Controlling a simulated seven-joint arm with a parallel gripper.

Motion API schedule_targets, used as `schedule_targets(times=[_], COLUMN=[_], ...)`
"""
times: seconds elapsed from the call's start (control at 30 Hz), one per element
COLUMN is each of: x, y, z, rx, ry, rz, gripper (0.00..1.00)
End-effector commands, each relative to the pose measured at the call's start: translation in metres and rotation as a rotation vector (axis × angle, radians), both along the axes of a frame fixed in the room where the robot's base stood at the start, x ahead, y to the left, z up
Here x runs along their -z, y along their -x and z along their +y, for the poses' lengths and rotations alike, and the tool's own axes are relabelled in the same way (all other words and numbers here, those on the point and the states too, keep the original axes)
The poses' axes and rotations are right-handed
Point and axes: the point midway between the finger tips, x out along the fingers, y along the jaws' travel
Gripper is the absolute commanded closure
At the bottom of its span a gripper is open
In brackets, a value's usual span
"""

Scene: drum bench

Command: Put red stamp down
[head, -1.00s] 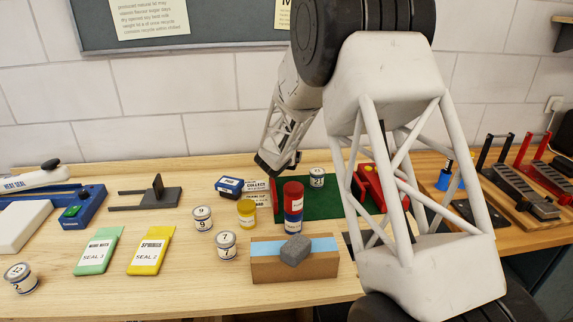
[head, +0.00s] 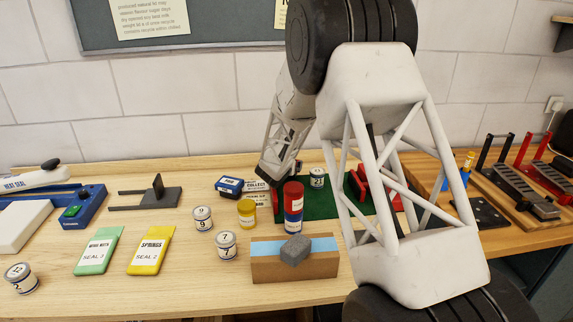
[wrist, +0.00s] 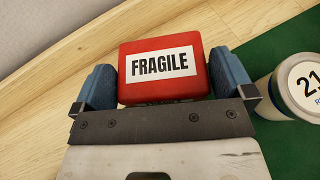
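The red stamp (wrist: 165,72), a red block with a white FRAGILE label, sits between the two blue fingers of my gripper (wrist: 160,88) in the wrist view. The fingers press against its sides, so my gripper is shut on it. Its underside is hidden, so I cannot tell whether it touches the surface below. In the head view my gripper is low over the bench, just left of a white can numbered 21 (head: 317,178). There the stamp is mostly hidden.
The can also shows right of the gripper in the wrist view (wrist: 292,88). A green mat (head: 328,206) lies beneath. A blue stamp (head: 230,186) is to the left. A red-and-blue stack (head: 293,206) and a yellow pot (head: 246,212) stand in front.

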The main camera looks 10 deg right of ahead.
Motion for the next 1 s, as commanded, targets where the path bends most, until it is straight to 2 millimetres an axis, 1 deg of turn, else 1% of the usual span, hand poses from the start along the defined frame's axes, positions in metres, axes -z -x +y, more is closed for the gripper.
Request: schedule_targets(times=[0.37,0.47,0.67,1.0], x=[-0.004,-0.005,-0.011,-0.025], y=[0.000,0.003,0.015,0.047], z=[0.000,0.001,0.007,0.020], rx=[0.000,0.000,-0.001,-0.001], ry=[0.000,0.001,0.000,-0.001], rz=[-0.001,0.000,-0.001,-0.001], gripper=[0.00,0.00,0.00,0.00])
